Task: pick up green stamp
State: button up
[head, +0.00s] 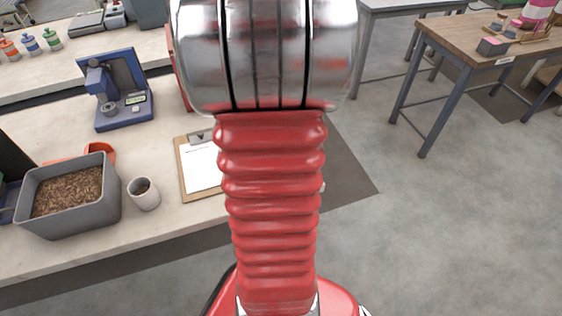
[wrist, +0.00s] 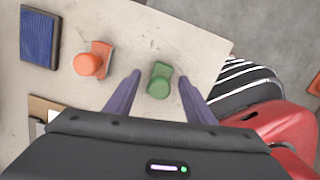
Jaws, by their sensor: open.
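The right finger looks closer to the stamp than the left one. I cannot tell whether the fingers are level with the stamp or still above it. In the head view I cannot make out this stamp or my gripper; my red arm covers the middle of the picture.
An orange stamp (wrist: 90,62) stands left of the green one, with a dark blue pad (wrist: 40,37) beyond it. The bench edge (wrist: 221,62) lies close on the right.

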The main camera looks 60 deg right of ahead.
jog(key=shift+c, duration=0.2)
jog(key=c, duration=1.2)
